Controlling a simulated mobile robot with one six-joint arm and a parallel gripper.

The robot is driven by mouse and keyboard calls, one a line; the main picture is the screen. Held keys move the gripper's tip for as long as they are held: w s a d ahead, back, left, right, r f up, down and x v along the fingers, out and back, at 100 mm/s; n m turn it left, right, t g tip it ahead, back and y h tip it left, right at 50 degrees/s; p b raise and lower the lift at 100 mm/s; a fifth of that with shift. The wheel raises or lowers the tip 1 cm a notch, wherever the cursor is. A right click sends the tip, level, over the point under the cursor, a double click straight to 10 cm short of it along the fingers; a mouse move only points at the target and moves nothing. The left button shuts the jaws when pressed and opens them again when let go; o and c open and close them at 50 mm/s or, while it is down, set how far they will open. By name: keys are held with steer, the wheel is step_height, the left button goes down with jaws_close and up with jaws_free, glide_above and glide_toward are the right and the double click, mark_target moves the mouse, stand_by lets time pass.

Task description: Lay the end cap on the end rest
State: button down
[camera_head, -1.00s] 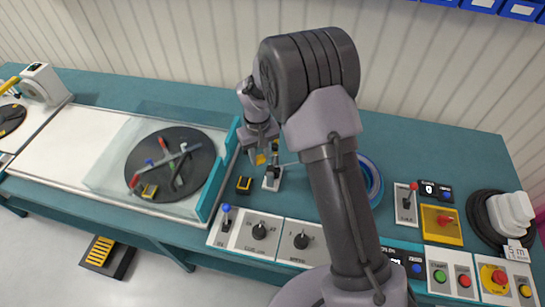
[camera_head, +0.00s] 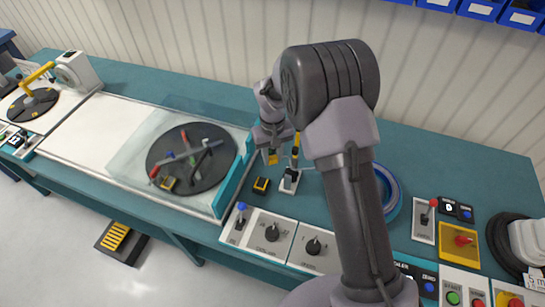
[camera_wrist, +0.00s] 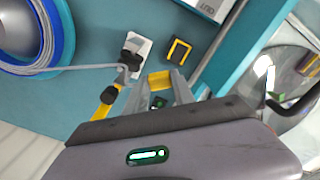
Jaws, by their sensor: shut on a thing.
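My gripper (camera_head: 272,157) is shut on a small yellow piece, which I take to be the end cap (camera_wrist: 159,80). It shows between the fingertips in the wrist view and below the gripper in the head view. A small black block with a yellow edge, which looks like the end rest (camera_head: 261,185), lies on the teal bench just below the gripper in the picture. In the wrist view the block (camera_wrist: 179,51) is bare and apart from the fingers, up and to the right of the held piece. The exact height of the piece over the bench is unclear.
A clamp with a yellow lever (camera_head: 290,178) stands close to the right of the gripper. A blue-rimmed cable reel (camera_head: 393,195) is partly behind my arm. A clear guard with a teal edge (camera_head: 232,180) surrounds the dark turntable (camera_head: 212,171). Control panels (camera_head: 272,233) line the front.

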stand_by(0.3)
steer(key=a+n, duration=0.1)
steer(key=n, duration=0.2)
steer(key=s+a+f+n+p, duration=0.1)
steer(key=n, duration=0.3)
steer(key=s+a+n+p, duration=0.1)
steer(key=a+n, duration=0.1)
steer(key=n, duration=0.1)
steer(key=shift+s+f, duration=0.1)
steer(key=shift+f, duration=0.25)
steer(key=shift+d+f, duration=0.1)
steer(key=shift+f, duration=0.15)
steer(key=shift+f+b, duration=0.9)
steer(key=shift+f, duration=0.1)
steer(key=shift+f, duration=0.1)
